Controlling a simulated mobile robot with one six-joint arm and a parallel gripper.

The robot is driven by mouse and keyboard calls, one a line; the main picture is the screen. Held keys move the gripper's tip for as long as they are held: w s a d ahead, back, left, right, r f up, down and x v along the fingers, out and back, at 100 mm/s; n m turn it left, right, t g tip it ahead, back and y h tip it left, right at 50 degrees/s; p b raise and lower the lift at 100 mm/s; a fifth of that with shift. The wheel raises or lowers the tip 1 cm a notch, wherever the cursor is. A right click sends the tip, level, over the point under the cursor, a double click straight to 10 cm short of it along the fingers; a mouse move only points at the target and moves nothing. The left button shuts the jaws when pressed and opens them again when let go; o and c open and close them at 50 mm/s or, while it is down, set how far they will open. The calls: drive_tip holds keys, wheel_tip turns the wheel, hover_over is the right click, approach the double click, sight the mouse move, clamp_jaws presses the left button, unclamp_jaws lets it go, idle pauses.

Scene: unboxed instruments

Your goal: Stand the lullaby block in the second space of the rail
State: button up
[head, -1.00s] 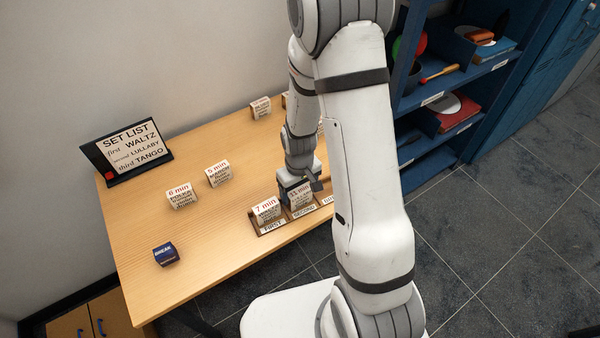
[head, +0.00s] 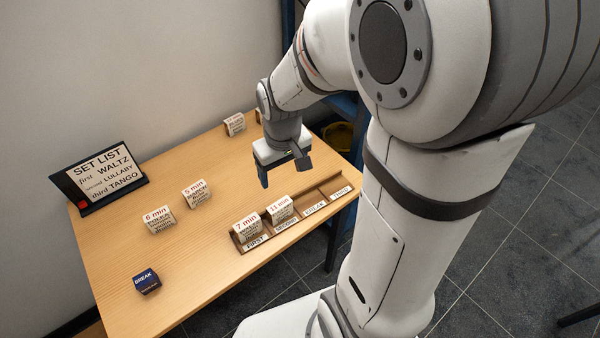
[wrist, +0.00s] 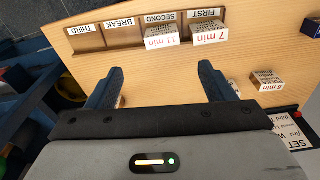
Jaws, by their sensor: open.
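The rail (head: 315,204) lies along the table's near right edge, with spaces labelled FIRST, SECOND, BREAK and THIRD. A white block marked 11 min (head: 280,209) stands in the SECOND space; its smaller title print is too small to read. A white block marked 7 min (head: 247,228) stands in FIRST. BREAK and THIRD look empty. In the wrist view, the 11 min block (wrist: 161,36) and the 7 min block (wrist: 209,34) also sit in their spaces. My gripper (head: 283,170) is open and empty above the table, behind the rail and clear of both blocks.
White blocks marked 6 min (head: 158,220) and 5 min (head: 196,193) stand on the table's left half. A blue BREAK block (head: 146,281) is at the front left. The set list stand (head: 100,178) and another white block (head: 234,124) are at the back. The table's middle is clear.

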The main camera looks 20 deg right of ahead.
drive_tip(key=s+d+r+m+t, duration=0.1)
drive_tip(key=s+r+m+t, duration=0.1)
drive_tip(key=s+r, duration=0.7)
drive_tip(key=shift+s+r, duration=0.3)
drive_tip(key=shift+s, duration=0.4)
